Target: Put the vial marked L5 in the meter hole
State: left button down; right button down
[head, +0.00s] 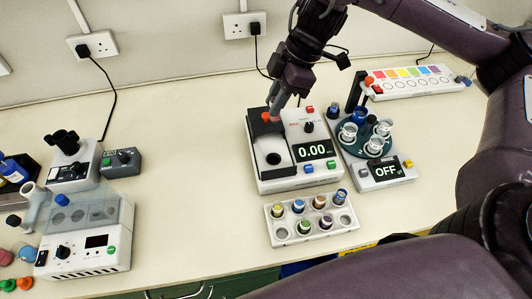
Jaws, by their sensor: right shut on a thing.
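The meter (259,182) is a white box reading 0.00, with a round hole (273,159) in its dark top panel. A dark lid plate (258,127) with an orange-red knob (266,117) is at the panel's back. My right gripper (271,113) is shut at this knob, behind the hole, and partly hides it. The hole looks uncovered and empty. Several vials with coloured caps stand in a white rack (313,234) in front of the meter. Their marks are too small to read, so I cannot tell which is L5. My left gripper is not in view.
A device reading OFF (385,174) with a round dark turntable of cups stands right of the meter. A white heater-like block (85,258) and a microscope-like device (72,165) stand at left. The bench between them and the meter is clear.

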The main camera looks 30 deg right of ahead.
jog(key=shift+f+b, duration=2.85)
jog(key=shift+f, duration=6.05)
jog(key=shift+s+f, duration=0.1)
